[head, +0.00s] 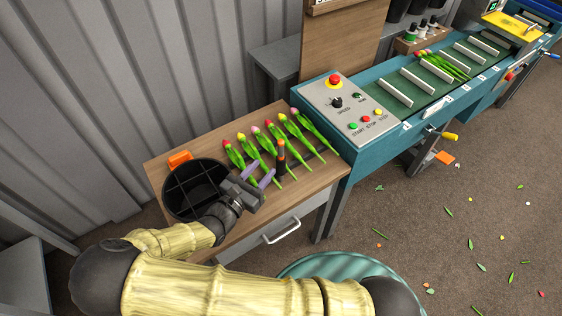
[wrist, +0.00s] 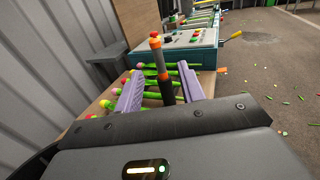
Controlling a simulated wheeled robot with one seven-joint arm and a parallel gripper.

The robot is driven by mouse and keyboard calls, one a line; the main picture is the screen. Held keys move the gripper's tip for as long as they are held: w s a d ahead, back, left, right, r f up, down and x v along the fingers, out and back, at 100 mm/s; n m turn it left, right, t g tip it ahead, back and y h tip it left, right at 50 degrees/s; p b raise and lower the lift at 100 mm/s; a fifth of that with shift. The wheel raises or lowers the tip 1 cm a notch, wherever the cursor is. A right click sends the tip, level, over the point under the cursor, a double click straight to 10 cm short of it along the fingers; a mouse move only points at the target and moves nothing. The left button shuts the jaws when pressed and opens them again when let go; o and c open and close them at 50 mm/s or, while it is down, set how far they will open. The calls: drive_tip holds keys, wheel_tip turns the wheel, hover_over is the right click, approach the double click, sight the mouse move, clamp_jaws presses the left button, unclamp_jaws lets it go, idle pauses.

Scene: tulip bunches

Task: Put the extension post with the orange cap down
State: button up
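The extension post (head: 281,161) is dark with orange near its top, and stands about upright on the wooden table among the tulips. In the wrist view the post (wrist: 158,62) rises beyond the gap between my two purple fingers, with an orange cap and a lower orange band. My gripper (head: 267,174) is open, its fingers spread to the left of the post in the head view. The fingers also show wide apart in the wrist view (wrist: 161,88), with no contact on the post visible. The post's foot is partly hidden.
Several tulips (head: 262,141) lie in a row on the table (head: 207,139) around the post. A round black divided container (head: 193,180) and an orange block (head: 180,158) are at the left. The control panel (head: 346,104) of the teal conveyor adjoins the table's right side.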

sight(279, 146)
drive_tip(key=p+x, duration=0.1)
drive_tip(key=x, duration=0.5)
drive_tip(key=shift+w, duration=0.1)
drive_tip(key=shift+w+d+r+p, duration=0.2)
drive_tip(key=shift+w+p, duration=0.05)
drive_tip(key=shift+p, duration=0.1)
drive_tip(key=x, duration=0.1)
drive_tip(key=p+x, duration=0.1)
drive_tip(key=x, duration=0.1)
drive_tip(key=shift+w+r+p, duration=0.15)
drive_tip(key=shift+w+p, duration=0.15)
drive_tip(key=shift+w, duration=0.1)
drive_tip(key=shift+w+d, duration=0.15)
drive_tip(key=shift+w, duration=0.2)
clamp_jaws()
